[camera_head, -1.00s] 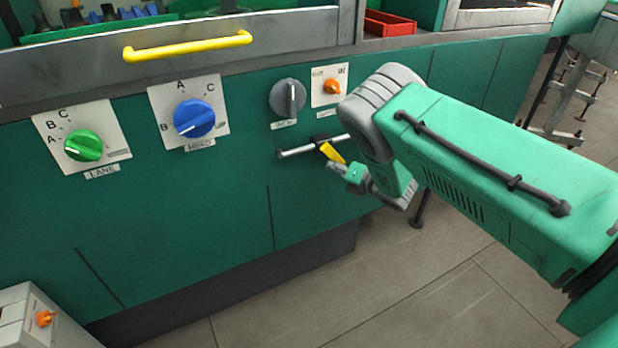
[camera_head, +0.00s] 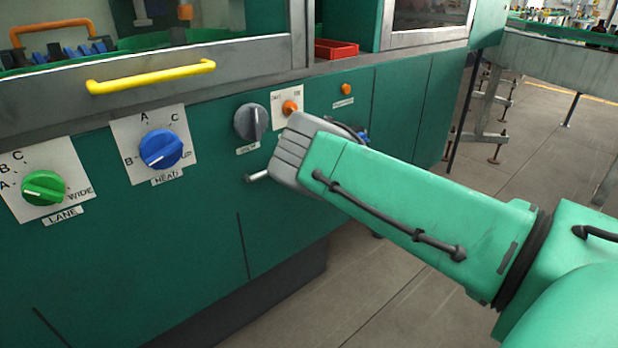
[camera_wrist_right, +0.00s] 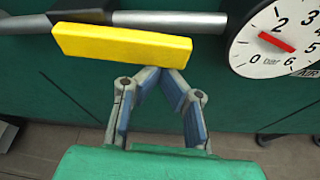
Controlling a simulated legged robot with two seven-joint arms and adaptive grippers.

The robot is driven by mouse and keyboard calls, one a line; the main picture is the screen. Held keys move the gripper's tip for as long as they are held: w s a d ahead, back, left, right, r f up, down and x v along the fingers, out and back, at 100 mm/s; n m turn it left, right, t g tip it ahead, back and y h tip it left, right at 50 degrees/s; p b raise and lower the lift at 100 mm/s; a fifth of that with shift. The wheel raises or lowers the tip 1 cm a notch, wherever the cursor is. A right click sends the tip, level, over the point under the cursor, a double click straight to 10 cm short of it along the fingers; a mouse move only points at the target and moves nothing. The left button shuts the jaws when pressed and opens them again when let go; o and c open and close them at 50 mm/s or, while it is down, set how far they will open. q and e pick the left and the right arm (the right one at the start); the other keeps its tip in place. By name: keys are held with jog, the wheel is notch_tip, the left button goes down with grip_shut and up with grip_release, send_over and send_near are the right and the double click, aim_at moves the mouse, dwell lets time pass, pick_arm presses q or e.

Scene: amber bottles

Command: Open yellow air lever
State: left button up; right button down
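The yellow air lever (camera_wrist_right: 122,46) shows in the right wrist view as a flat yellow bar. It lies nearly along the grey pipe (camera_wrist_right: 170,20), just below it in the picture, with a dark fitting (camera_wrist_right: 84,12) at its left end. My right gripper (camera_wrist_right: 161,74) is just below the lever. Its fingers lean together and look shut, with nothing visible between them. The lever's lower edge hides the very tips, so I cannot tell whether they touch it. In the head view my right arm hides the lever, and only the pipe's left end shows. My left gripper is out of view.
A round pressure gauge (camera_wrist_right: 283,38) with a red needle sits right of the lever. On the green panel are a green knob (camera_head: 43,187), a blue knob (camera_head: 161,148), a grey knob (camera_head: 251,122) and an orange knob (camera_head: 289,107). A yellow handle (camera_head: 150,78) runs above.

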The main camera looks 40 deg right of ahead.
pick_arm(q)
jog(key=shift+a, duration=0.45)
pick_arm(e)
jog(key=shift+w+a+r, duration=0.1)
jog(key=shift+a+r, duration=0.45)
jog(key=shift+r, duration=0.15)
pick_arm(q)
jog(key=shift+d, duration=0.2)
pick_arm(e)
jog(key=shift+d, duration=0.3)
jog(key=shift+f, duration=0.1)
